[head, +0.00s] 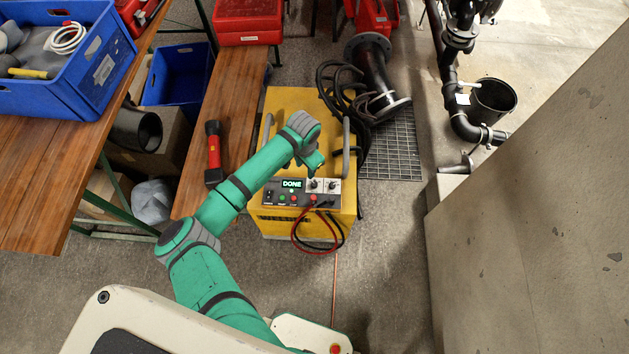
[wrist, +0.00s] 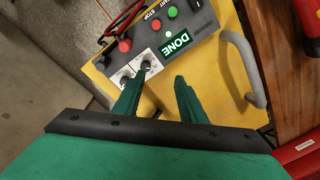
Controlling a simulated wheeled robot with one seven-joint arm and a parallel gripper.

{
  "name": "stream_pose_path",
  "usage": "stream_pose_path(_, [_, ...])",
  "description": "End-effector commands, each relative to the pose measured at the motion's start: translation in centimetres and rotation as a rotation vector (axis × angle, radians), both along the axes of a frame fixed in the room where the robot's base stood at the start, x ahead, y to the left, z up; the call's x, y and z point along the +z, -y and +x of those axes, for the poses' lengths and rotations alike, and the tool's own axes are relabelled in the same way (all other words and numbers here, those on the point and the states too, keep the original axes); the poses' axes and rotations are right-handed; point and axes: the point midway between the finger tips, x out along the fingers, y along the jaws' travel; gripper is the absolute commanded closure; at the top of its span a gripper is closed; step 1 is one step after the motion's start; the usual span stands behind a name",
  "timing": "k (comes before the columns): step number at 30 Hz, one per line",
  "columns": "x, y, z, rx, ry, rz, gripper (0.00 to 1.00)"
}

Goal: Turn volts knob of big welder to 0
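The big yellow welder (head: 285,112) stands on the floor in the middle of the head view. Its control panel (head: 268,195) has a lit display (head: 291,184) reading DONE, which also shows in the wrist view (wrist: 176,43). Two dark knobs on pale dials sit beside the display: one (wrist: 147,66) nearer it, the other (wrist: 125,82) farther away. Their labels and exact settings are too small to read. My gripper (wrist: 159,80) is open, with nothing between its fingers. It is over the welder near the panel, and its left finger partly overlaps the knob area in the wrist view.
Grey handles (head: 346,148) rise from the welder's top. Red and black cables (head: 298,234) loop off its front. A wooden bench (head: 235,105) with a red flashlight (head: 213,150) stands left. Black hoses (head: 345,92) lie behind right. A concrete wall (head: 540,200) is at right.

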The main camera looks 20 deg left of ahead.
Motion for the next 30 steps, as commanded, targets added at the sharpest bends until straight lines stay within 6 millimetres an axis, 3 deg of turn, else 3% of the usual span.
stream_pose_path(3, [0.2,2.2,0.5,-0.009,-0.048,-0.025,0.62])
stream_pose_path(10, [-0.5,3.2,0.6,-0.012,-0.077,-0.038,0.62])
stream_pose_path(24, [-8.1,3.1,0.5,-0.011,-0.078,-0.037,0.62])
stream_pose_path(30, [-10.0,3.1,0.6,-0.012,-0.075,-0.036,0.62])
